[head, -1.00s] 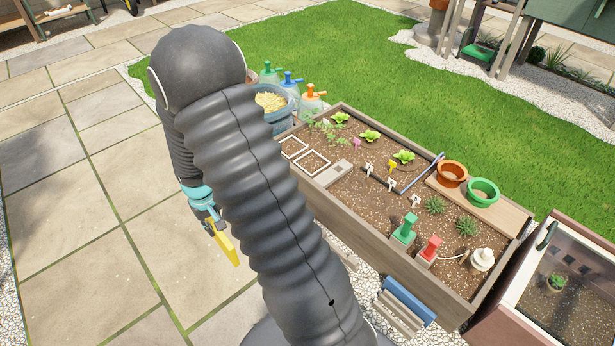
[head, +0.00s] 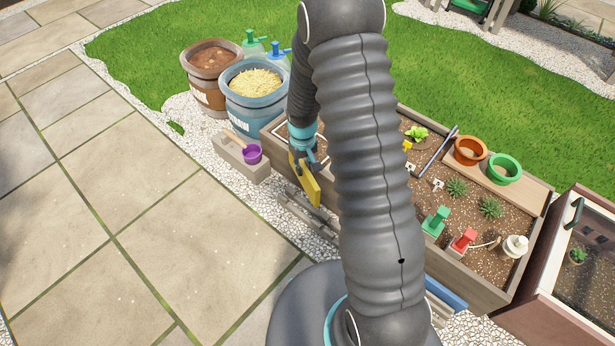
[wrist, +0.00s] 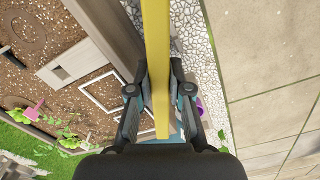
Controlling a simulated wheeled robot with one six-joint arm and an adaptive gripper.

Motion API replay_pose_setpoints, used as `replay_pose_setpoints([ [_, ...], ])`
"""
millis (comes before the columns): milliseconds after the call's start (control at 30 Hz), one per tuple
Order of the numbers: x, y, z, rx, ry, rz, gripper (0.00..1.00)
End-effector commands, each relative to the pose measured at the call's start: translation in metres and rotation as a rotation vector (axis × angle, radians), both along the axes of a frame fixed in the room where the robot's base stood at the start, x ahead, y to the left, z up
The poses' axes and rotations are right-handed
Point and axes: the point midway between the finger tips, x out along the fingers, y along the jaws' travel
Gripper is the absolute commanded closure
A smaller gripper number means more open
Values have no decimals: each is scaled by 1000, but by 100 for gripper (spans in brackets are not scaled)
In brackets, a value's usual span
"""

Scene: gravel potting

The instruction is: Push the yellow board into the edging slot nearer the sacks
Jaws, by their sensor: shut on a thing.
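The yellow board (head: 306,181) is in my gripper (head: 302,157), which is shut on it. The board hangs tilted in the head view, outside the planter's long wall. In the wrist view, the board (wrist: 156,50) runs up between the two fingers of my gripper (wrist: 158,88). Grey rails of an edging slot (head: 308,217) lie on the gravel below the board; the board appears above them and apart, though depth is hard to judge. A brown sack (head: 212,60) of soil and a blue sack (head: 255,90) of straw stand at the bed's far left end.
A blue board (head: 446,293) shows farther right along the planter wall, partly behind my arm. The planter (head: 470,275) lies right of the gripper. Paving (head: 170,200) at left is clear.

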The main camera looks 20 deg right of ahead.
Motion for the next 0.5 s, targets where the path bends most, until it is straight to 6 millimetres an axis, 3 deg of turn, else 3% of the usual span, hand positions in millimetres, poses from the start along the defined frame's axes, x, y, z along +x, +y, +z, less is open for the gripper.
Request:
replay_pose_setpoints([
  [100,10,-3,-34,-2,3,115,100],
  [300,22,-5,-82,-4,1,296,100],
  [500,27,-3,-108,-6,-1,400,100],
])
